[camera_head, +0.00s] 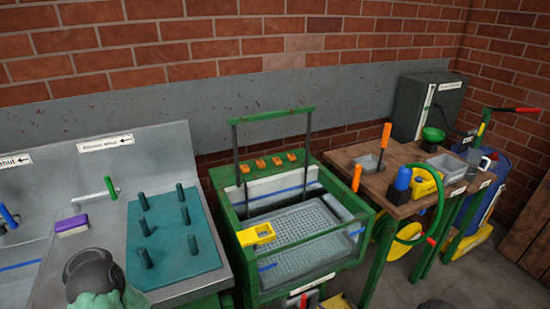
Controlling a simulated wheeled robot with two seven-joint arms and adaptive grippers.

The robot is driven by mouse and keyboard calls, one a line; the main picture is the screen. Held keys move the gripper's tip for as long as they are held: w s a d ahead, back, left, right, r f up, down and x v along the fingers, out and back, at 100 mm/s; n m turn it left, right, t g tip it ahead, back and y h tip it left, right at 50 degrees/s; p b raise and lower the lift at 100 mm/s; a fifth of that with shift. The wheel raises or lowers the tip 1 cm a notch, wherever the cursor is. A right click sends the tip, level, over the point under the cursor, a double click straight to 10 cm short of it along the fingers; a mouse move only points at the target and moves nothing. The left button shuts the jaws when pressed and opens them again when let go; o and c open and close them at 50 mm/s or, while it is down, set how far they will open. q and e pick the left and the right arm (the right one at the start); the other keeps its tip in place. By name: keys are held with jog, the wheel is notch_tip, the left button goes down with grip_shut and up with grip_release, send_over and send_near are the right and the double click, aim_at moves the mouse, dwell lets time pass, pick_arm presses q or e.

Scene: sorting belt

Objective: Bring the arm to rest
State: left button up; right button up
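No gripper fingers can be made out in the head view. A dark rounded part with a green piece below it shows at the lower left edge, and a small dark tip shows at the bottom edge right of centre. I cannot tell whether either belongs to my arms. Nothing is seen held.
A green-framed washing bin (247,284) with a yellow box (256,235) stands in the middle. To its left are a teal peg board (165,262) and a purple brush (72,226).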

pick_arm(q)
notch_tip(320, 180, up, 4)
jog(key=p, duration=0.4)
pick_arm(e)
jog(key=s+a+m+g, duration=0.2)
jog(key=s+a+g, duration=0.1)
jog(key=s, duration=0.5)
jog(key=s+a+r+m+g+h, duration=0.1)
jog(key=s+a+m+g, duration=0.1)
jog(key=s+g, duration=0.4)
jog(key=s+a+r+m+g, duration=0.1)
jog(key=s+a+g, duration=0.3)
jog(key=s, duration=0.6)
jog(key=shift+a+r+m+g, duration=0.3)
jog(key=shift+a+m, duration=0.1)
jog(key=shift+a, duration=0.1)
pick_arm(q)
jog(key=shift+c, duration=0.3)
pick_arm(e)
jog(key=shift+c, duration=0.3)
